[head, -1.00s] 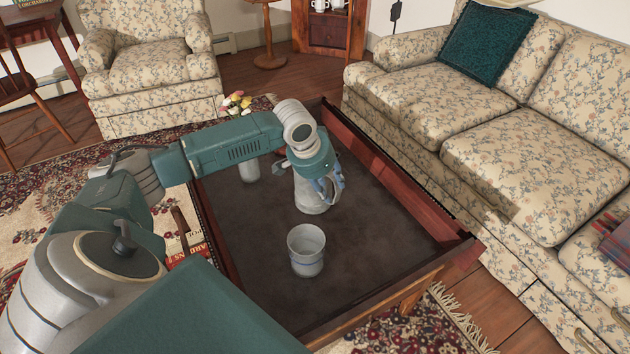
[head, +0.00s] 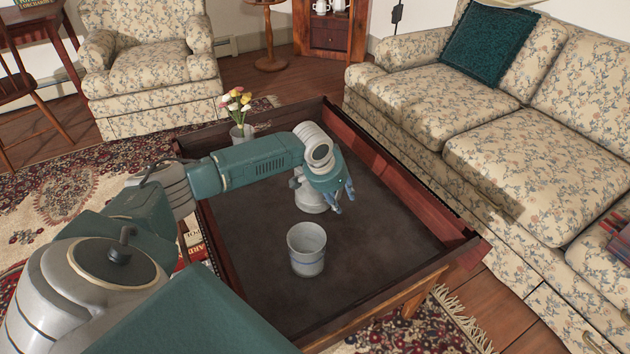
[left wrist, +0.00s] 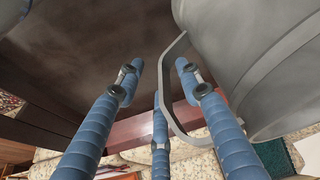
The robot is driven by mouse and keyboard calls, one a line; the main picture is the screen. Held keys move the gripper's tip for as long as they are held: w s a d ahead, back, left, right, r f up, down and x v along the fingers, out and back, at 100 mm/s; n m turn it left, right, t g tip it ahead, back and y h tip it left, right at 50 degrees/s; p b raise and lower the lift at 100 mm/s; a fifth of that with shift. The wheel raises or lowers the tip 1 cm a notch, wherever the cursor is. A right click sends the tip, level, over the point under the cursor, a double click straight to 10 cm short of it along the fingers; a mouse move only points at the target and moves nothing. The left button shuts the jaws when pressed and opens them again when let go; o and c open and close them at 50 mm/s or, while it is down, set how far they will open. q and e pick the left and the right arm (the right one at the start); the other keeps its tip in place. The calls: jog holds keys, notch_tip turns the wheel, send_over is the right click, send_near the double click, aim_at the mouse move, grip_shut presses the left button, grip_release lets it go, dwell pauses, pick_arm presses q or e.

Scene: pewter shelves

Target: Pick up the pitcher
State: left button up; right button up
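The pitcher (head: 311,199) is grey metal and stands upright on the dark sunken top of the wooden table (head: 340,254). My left arm hides most of its upper part in the head view. In the left wrist view the pitcher (left wrist: 260,50) fills the upper right, and its curved handle (left wrist: 168,96) lies between my spread fingers. My left gripper (head: 344,200) is open beside the pitcher on its handle side. Its blue fingers (left wrist: 160,80) are apart and have not closed on the handle; contact cannot be told. My right gripper is not in view.
A grey cup or small pail (head: 306,250) stands in front of the pitcher. A vase of flowers (head: 240,120) is at the table's back left. Raised wooden rims edge the table. A floral sofa (head: 460,130) is close on the right. The table's front right is clear.

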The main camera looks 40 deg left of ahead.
pick_arm(q)
grip_shut()
